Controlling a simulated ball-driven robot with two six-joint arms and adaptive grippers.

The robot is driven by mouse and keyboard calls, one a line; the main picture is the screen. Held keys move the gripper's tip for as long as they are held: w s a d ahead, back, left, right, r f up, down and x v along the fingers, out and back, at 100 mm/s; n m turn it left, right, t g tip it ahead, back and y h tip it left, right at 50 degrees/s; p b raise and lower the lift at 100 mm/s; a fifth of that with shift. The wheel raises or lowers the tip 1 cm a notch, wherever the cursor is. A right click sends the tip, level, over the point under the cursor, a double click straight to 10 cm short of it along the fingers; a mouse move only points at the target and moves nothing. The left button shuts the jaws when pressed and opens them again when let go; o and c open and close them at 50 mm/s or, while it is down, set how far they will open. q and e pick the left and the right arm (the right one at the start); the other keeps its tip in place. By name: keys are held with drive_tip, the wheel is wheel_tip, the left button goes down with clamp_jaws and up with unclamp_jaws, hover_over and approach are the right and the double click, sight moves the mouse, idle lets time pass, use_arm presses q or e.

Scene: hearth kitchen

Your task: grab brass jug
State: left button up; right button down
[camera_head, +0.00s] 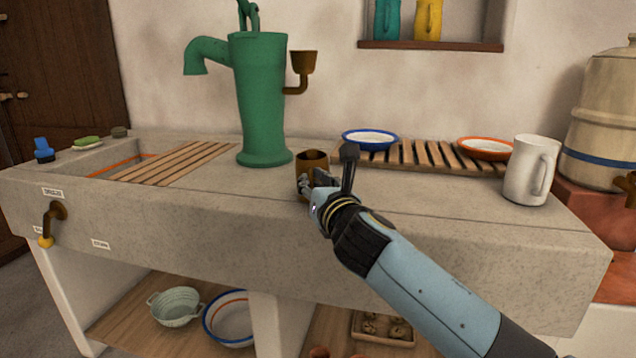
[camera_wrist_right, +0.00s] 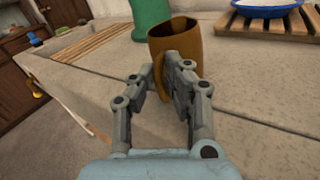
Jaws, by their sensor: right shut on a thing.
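The brass jug (camera_head: 312,159) is a small brown-gold vessel standing on the stone counter, just right of the green pump's base. My right gripper (camera_head: 306,186) is at its near side and covers its lower part in the head view. In the right wrist view the jug (camera_wrist_right: 183,38) is upright with its open mouth up. There the fingers of my right gripper (camera_wrist_right: 167,75) are closed on the jug's near side, at what looks like its handle. I cannot tell whether the jug's base touches the counter. My left gripper is in neither view.
The green pump (camera_head: 262,100) stands behind the jug to the left. A slatted rack (camera_head: 420,155) with a blue-rimmed bowl (camera_head: 370,139) and an orange-rimmed bowl (camera_head: 484,148) lies behind right. A white pitcher (camera_head: 527,172) stands farther right. The counter's front edge is close.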

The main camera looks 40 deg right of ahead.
drive_tip(key=shift+r, duration=0.15)
drive_tip(key=s+d+r+p, duration=0.5)
drive_tip(key=d+r, duration=0.5)
drive_tip(key=shift+d+r, duration=0.25)
drive_tip(key=shift+r, duration=0.15)
idle(1.0)
idle(2.3)
